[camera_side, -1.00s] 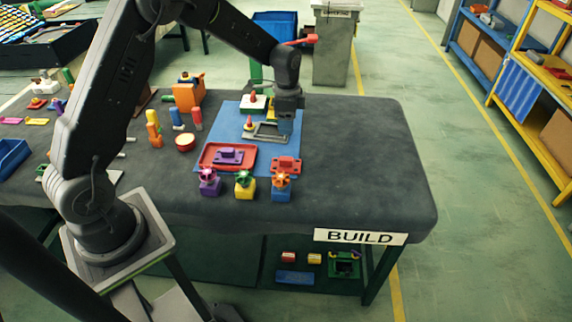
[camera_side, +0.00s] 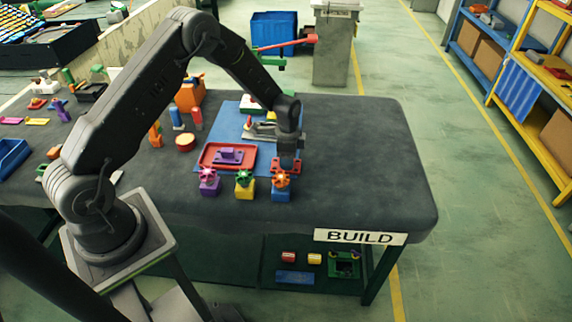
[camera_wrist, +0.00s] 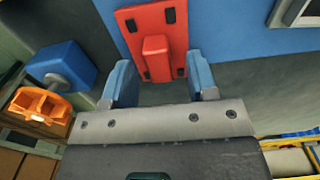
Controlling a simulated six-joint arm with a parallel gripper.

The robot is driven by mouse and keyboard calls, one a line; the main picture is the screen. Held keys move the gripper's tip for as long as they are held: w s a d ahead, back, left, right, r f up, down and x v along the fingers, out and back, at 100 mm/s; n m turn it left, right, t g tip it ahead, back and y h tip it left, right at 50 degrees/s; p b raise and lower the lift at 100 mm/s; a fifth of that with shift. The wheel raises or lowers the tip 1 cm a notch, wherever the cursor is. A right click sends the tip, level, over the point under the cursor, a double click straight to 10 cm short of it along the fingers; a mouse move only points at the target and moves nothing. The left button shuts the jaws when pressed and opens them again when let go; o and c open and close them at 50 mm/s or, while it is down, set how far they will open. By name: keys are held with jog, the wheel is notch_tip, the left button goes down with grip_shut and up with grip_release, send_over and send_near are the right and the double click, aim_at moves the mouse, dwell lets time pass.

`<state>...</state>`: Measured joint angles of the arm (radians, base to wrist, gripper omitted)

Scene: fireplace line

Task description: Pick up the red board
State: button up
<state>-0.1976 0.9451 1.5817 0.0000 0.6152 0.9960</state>
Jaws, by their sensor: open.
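The red board (camera_wrist: 140,22) is a flat red plate with dark corner spots and a raised red block in its middle. In the wrist view it lies at the top centre, partly on the blue mat. My gripper (camera_wrist: 160,72) is open and empty, its blue fingers on either side of the board's near end. In the side view my gripper (camera_side: 287,157) is just above the red board (camera_side: 276,168), hiding much of it. I cannot tell whether the fingers touch it.
A red tray (camera_side: 206,163) with a purple piece (camera_side: 228,155) lies to the left. Purple, yellow and blue (camera_side: 281,195) blocks with flower-like knobs stand along the front. A grey frame piece (camera_side: 262,131) lies behind. The table's right side is clear.

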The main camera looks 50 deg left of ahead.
jog(key=shift+f, duration=0.5)
grip_shut()
